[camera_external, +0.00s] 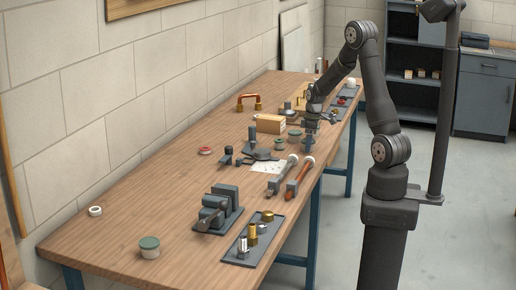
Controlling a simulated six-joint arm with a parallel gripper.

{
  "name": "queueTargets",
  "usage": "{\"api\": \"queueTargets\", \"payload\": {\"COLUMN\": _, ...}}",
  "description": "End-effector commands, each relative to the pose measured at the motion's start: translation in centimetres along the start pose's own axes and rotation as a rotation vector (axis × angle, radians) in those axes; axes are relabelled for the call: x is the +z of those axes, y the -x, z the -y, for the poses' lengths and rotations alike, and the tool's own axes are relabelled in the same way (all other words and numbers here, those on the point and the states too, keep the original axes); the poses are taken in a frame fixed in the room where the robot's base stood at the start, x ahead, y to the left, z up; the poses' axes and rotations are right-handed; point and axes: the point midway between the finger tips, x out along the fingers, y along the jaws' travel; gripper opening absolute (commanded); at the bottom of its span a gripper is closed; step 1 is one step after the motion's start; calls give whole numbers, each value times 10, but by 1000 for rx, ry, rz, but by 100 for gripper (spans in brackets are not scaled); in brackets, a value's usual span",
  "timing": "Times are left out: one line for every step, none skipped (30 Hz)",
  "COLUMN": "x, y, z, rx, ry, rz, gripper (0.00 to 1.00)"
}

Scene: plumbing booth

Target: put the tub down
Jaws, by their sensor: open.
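My gripper (310,127) is low over the far half of the workbench (130,210), pointing down. It is open; its fingertips are small and dark here, and I see nothing held between them. A small tub with a green top (295,135) stands just left of the gripper; I cannot tell whether they touch. A second small tub (279,145) stands a little nearer and further left. A larger pale tub with a green lid (149,247) stands upright at the near end of the bench, far from my gripper.
A cardboard box (270,124) sits left of my gripper. Two pipe wrenches (283,176), a vise (218,209) and a dark tray with brass fittings (250,238) lie nearer. The bench's near left is mostly clear.

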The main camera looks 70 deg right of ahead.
Motion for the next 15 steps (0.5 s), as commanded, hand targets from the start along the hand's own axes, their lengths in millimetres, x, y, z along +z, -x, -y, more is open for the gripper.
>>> {"api": "queueTargets", "payload": {"x": 0, "y": 7, "z": -1, "rx": 4, "ry": 0, "rz": -3, "gripper": 80}}
{"api": "queueTargets", "payload": {"x": 0, "y": 12, "z": -1, "rx": 4, "ry": 0, "rz": -3, "gripper": 80}}
{"api": "queueTargets", "payload": {"x": 0, "y": 19, "z": -1, "rx": 4, "ry": -1, "rz": -3, "gripper": 80}}
{"api": "queueTargets", "payload": {"x": 0, "y": 25, "z": -1, "rx": 5, "ry": -1, "rz": -4, "gripper": 80}}
{"api": "queueTargets", "payload": {"x": 0, "y": 30, "z": -1, "rx": 5, "ry": -1, "rz": -3, "gripper": 80}}
{"api": "queueTargets", "payload": {"x": -1, "y": 40, "z": -1, "rx": 6, "ry": 0, "rz": -4, "gripper": 80}}
{"api": "queueTargets", "payload": {"x": -1, "y": 46, "z": -1, "rx": 5, "ry": 0, "rz": -3, "gripper": 80}}
{"api": "queueTargets", "payload": {"x": -1, "y": 53, "z": -1, "rx": 7, "ry": 0, "rz": -4, "gripper": 80}}
{"api": "queueTargets", "payload": {"x": 0, "y": 61, "z": -1, "rx": 6, "ry": 0, "rz": -3, "gripper": 80}}
{"api": "queueTargets", "payload": {"x": -1, "y": 68, "z": -1, "rx": 6, "ry": 0, "rz": -4, "gripper": 80}}
{"api": "queueTargets", "payload": {"x": -1, "y": 74, "z": -1, "rx": 6, "ry": 0, "rz": -3, "gripper": 80}}
{"api": "queueTargets", "payload": {"x": 0, "y": 82, "z": -1, "rx": 5, "ry": 0, "rz": -3, "gripper": 80}}
{"api": "queueTargets", "payload": {"x": 0, "y": 87, "z": -1, "rx": 5, "ry": 1, "rz": -3, "gripper": 80}}
{"api": "queueTargets", "payload": {"x": 0, "y": 92, "z": -1, "rx": 5, "ry": 0, "rz": -3, "gripper": 80}}
{"api": "queueTargets", "payload": {"x": 0, "y": 98, "z": -1, "rx": 4, "ry": 0, "rz": -2, "gripper": 80}}
